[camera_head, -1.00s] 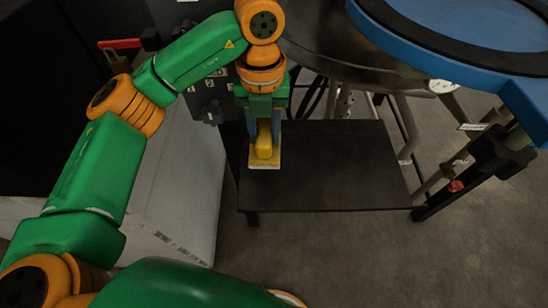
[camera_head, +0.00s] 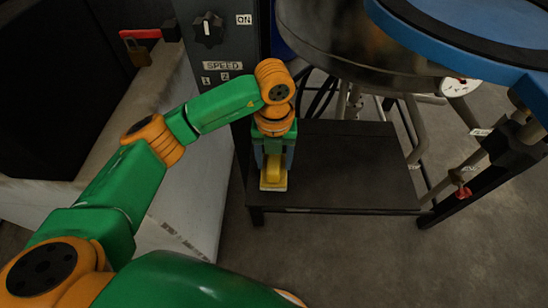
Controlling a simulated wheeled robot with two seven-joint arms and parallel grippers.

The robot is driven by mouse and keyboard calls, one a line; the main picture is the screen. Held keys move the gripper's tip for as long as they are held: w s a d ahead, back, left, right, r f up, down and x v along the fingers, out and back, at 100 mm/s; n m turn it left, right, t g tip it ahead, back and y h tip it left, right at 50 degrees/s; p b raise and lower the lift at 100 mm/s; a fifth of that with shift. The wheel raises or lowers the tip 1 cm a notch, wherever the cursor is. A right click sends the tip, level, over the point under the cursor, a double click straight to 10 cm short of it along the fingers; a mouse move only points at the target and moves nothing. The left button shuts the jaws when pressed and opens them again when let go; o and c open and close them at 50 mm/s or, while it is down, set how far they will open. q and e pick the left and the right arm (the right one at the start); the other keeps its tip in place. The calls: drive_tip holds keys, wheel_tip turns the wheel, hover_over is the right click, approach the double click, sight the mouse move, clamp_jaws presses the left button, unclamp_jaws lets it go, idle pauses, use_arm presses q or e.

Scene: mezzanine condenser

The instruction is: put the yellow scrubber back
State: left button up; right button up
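The yellow scrubber (camera_head: 273,178) has a rounded yellow grip and a pale base. It sits at the left front part of the black low table (camera_head: 345,170), close to the front edge, and appears to rest on it. My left gripper (camera_head: 273,167) points down over the scrubber. Its blue-grey fingers stand on either side of the grip, spread wider than the grip, so it looks open. The gripper hides the scrubber's upper part. My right gripper is not in view.
A dark control panel with a speed knob (camera_head: 208,29) stands behind my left arm. A metal vessel (camera_head: 350,45) and blue ring (camera_head: 460,35) overhang the table's back. A post with a red knob (camera_head: 462,193) stands at right. The table's middle and right are clear.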

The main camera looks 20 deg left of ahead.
sight(274, 159)
use_arm(q)
drive_tip(key=shift+r+p, duration=0.3)
drive_tip(key=shift+r, duration=0.4)
wheel_tip(274, 159, up, 11)
